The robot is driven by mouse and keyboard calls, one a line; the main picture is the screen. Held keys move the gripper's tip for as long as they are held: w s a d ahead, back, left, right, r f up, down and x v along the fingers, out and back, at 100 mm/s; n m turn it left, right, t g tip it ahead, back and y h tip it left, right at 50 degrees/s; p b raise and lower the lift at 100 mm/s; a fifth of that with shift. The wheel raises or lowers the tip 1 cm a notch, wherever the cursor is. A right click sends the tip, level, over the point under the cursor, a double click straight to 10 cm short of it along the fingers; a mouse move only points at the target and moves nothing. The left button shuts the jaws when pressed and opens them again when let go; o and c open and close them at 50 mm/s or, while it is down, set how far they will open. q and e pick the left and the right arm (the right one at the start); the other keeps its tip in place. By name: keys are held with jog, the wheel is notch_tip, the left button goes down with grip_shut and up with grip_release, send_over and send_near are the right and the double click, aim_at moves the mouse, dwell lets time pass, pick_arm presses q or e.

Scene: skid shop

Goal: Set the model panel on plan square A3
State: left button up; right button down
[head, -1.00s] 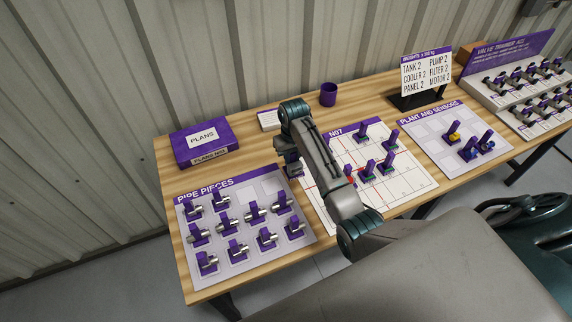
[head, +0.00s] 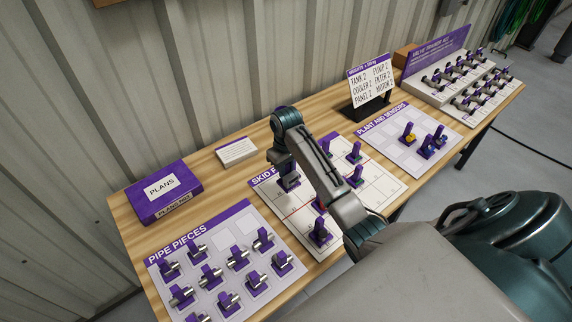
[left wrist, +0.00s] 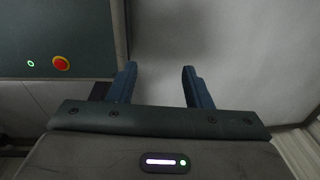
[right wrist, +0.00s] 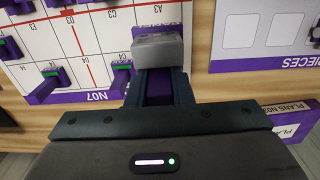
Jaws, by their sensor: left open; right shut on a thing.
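My right gripper (head: 287,163) is over the upper left part of the plan sheet (head: 384,184) in the head view. In the right wrist view it is shut (right wrist: 158,90) on the purple handle of the model panel, a grey block (right wrist: 158,48) on a purple post. The panel is over or on the sheet's grid; I cannot tell whether it touches. My left gripper (left wrist: 160,88) is open and empty, away from the table.
Several purple-handled models, such as one at the front (head: 320,232), stand on the plan. The pipe pieces board (head: 243,228) is at left, the plant and sensors board (head: 385,142) at right. A plans box (head: 163,190), small card (head: 237,152) and weights sign (head: 371,84) are behind.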

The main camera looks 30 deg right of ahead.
aim_at(286, 181)
jog(key=shift+f, duration=0.2)
jog(key=shift+r+p, duration=0.1)
jog(key=shift+p, duration=0.2)
pick_arm(q)
jog(key=shift+w+a+r, duration=0.3)
jog(key=shift+w+a, duration=0.25)
jog(key=shift+w, duration=0.2)
jog(key=shift+w, duration=0.3)
pick_arm(e)
jog(key=shift+f+b, duration=0.95)
jog(key=shift+f, duration=1.8)
pick_arm(q)
jog(key=shift+f, duration=0.9)
pick_arm(e)
jog(key=shift+f, duration=0.1)
jog(key=shift+f, duration=0.1)
